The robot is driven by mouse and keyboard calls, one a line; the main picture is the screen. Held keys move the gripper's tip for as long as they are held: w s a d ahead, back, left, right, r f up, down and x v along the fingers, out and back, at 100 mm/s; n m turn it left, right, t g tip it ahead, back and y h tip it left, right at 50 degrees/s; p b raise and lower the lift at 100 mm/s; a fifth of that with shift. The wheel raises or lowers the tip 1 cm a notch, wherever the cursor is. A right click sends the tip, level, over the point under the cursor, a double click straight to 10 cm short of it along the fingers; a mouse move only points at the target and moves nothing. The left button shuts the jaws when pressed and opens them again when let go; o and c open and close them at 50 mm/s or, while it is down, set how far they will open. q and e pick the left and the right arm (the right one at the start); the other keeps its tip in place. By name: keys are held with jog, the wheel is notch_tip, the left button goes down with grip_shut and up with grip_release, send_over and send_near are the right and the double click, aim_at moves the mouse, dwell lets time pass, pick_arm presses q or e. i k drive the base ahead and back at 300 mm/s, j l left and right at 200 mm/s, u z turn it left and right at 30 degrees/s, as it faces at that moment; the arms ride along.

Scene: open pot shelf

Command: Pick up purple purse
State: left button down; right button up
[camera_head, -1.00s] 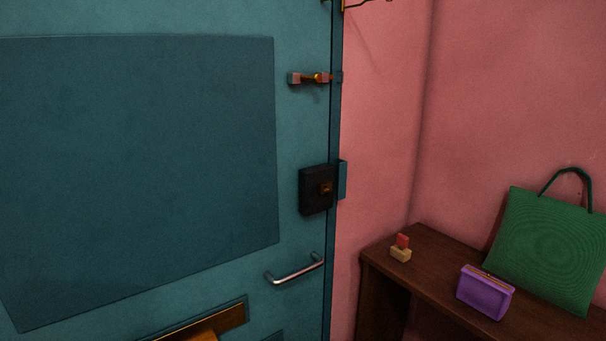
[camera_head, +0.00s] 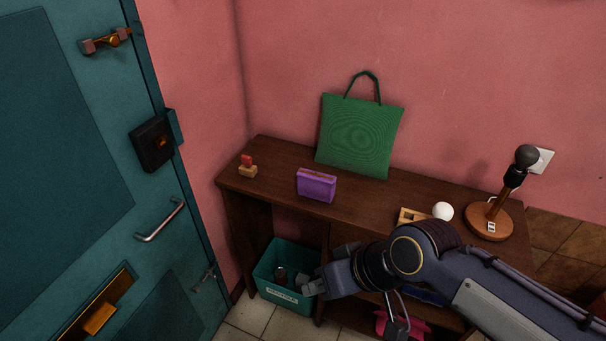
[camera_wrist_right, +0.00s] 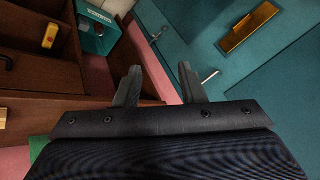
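The purple purse (camera_head: 316,186) stands upright on top of the dark wooden shelf unit (camera_head: 275,207), in front of a green tote bag (camera_head: 358,135). My right gripper (camera_head: 312,281) is in front of the shelf, lower than the purse and apart from it. In the right wrist view its two fingers (camera_wrist_right: 157,88) are spread apart with nothing between them. The purse cannot be made out in the right wrist view. My left gripper is not in view.
A stamp-like block (camera_head: 247,170) stands left of the purse. A white ball (camera_head: 443,211) and a lamp base (camera_head: 489,221) stand to the right. A teal bin (camera_head: 286,299) is below. The teal door (camera_head: 75,200) is at left.

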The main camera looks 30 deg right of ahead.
aim_at(316, 184)
jog(key=l+u, duration=0.35)
jog(key=l, duration=0.2)
jog(key=l+u, duration=0.35)
jog(key=l, duration=0.15)
jog(key=k+l+u, duration=0.15)
jog(key=l+u, duration=0.15)
jog(key=l, duration=0.2)
